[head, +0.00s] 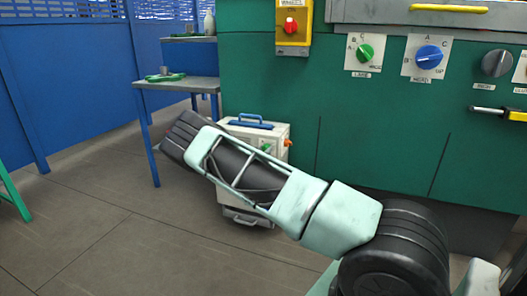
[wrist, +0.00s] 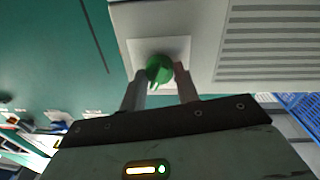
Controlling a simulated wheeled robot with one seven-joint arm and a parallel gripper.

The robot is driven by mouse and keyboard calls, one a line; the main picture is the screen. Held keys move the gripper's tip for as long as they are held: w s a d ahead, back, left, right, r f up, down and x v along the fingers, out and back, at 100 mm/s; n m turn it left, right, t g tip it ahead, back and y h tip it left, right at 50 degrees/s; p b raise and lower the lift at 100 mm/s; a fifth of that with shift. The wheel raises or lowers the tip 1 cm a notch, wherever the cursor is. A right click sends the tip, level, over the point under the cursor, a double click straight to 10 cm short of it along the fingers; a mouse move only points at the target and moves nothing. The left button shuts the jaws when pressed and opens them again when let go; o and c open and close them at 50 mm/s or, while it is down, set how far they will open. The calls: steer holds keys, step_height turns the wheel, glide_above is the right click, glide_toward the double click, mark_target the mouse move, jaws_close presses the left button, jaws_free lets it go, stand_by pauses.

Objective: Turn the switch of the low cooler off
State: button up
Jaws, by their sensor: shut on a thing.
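The low cooler (head: 277,135) is a pale box with a blue handle on top. It stands on the floor in front of the green cabinet, and my arm hides much of its front in the head view. Its switch is a green knob (wrist: 159,68) on a white plate (wrist: 135,52) in the wrist view. A bit of green shows on the cooler in the head view. My gripper (wrist: 160,82) has its two fingers on either side of the green knob and is shut on it. The exact angle of the knob is hard to tell.
The green cabinet (head: 300,90) rises behind and right, with a red switch on a yellow box (head: 292,27), a green knob (head: 365,52), a blue knob (head: 429,57) and a grey knob (head: 496,63). A small table (head: 200,83) stands left of the cooler.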

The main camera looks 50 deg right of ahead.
steer(key=shift+f+n+t+p, duration=0.1)
steer(key=shift+n+t+p, duration=0.35)
steer(key=shift+n, duration=3.45)
steer(key=shift+f+n+t+p, duration=0.1)
steer(key=shift+n+p, duration=0.65)
steer(key=shift+n, duration=3.15)
steer(key=o, duration=1)
steer(key=shift+s+a, duration=0.1)
steer(key=p+v, duration=0.4)
steer(key=v, duration=1.3)
steer(key=shift+a+f, duration=0.1)
steer(key=shift+f, duration=0.05)
